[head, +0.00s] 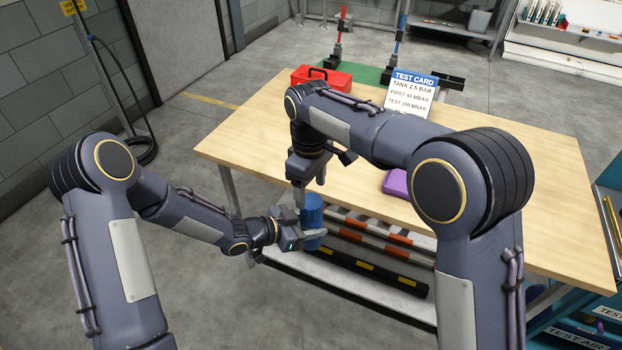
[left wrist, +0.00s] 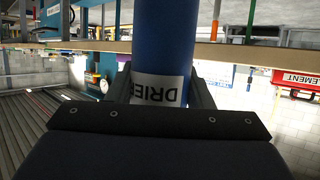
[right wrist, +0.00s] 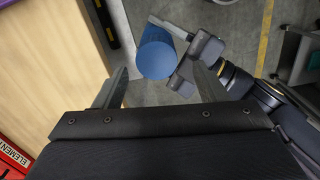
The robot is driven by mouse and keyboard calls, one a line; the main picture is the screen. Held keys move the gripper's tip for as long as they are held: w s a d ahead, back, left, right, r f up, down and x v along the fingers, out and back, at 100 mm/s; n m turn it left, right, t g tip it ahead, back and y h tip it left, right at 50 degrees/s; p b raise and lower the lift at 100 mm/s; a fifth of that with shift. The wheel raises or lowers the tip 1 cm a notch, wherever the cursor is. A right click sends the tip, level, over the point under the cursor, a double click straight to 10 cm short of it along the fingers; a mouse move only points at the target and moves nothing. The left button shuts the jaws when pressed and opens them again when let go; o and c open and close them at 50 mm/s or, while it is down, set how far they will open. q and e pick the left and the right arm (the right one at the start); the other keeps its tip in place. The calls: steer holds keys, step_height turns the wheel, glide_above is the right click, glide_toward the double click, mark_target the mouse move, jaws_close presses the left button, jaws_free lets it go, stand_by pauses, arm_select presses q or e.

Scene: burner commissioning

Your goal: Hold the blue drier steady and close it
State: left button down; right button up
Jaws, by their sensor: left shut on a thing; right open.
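The blue drier (head: 312,210) is a cylinder just off the table's near-left edge. My left gripper (head: 313,232) is shut around it from the side. In the left wrist view, the drier (left wrist: 164,35) stands between the fingers, its white DRIER label partly covered and upside down in the picture. My right gripper (head: 309,188) is open above the drier, pointing down. In the right wrist view, the drier's round blue end (right wrist: 156,60) lies beyond and between the open fingers (right wrist: 157,82), apart from them. I cannot tell whether a lid is seated.
The wooden table (head: 520,200) has a red case (head: 322,82), a test card (head: 411,92) and a purple object (head: 396,183) on it. Striped bars (head: 370,272) lie on a shelf below its near edge. The floor left of the table is clear.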

mark_target(311, 201)
steer(key=n, duration=0.5)
steer(key=shift+w+r+n, duration=0.1)
steer(key=shift+r+n, duration=0.2)
steer(key=n, duration=0.2)
steer(key=shift+r+n, duration=0.1)
steer(key=shift+n, duration=0.2)
steer(key=n, duration=0.6)
steer(key=shift+w+r+n, duration=0.15)
steer(key=shift+r+n, duration=0.25)
steer(key=shift+f, duration=4.05)
